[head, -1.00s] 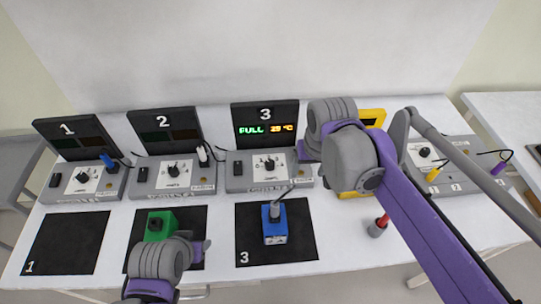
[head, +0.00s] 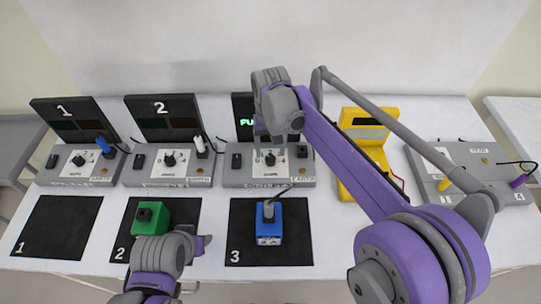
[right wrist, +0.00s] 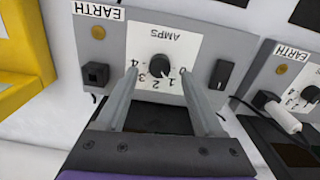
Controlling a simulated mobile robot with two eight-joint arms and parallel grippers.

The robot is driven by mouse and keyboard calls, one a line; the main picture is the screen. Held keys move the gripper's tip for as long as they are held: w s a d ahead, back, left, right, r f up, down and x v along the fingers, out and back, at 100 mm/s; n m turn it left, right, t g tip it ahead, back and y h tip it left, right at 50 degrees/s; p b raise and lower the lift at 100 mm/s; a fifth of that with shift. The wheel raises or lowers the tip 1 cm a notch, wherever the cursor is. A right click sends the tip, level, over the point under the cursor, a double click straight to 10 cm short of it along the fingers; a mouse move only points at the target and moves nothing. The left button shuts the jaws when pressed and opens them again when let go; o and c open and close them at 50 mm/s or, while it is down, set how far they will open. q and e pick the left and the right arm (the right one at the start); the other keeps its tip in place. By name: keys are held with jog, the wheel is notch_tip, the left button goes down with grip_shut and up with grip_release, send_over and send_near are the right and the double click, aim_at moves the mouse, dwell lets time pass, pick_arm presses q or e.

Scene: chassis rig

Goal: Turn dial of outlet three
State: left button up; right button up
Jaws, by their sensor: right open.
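Outlet three is a grey box (head: 236,179) below the black display (head: 240,104) marked 3. Its black dial (head: 270,159) sits on a white plate; in the right wrist view the dial (right wrist: 160,65) shows upside down with an AMPS scale. My right gripper (head: 269,150) is over this plate, open, its two fingers (right wrist: 160,76) on either side of the dial in the picture. I cannot tell whether they touch it. Green text on the display is partly hidden by my right arm. My left gripper (head: 201,245) is low at the left, its fingers not clear.
A blue block (head: 269,229) with a grey plug and cable stands on mat 3 (head: 240,206). A green block (head: 151,214) is on mat 2, close to my left arm. A yellow meter (head: 352,185) stands right of outlet three. Outlets one (head: 78,165) and two (head: 165,165) are left.

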aim_at(271, 158)
jog(key=shift+f, duration=1.65)
grip_shut()
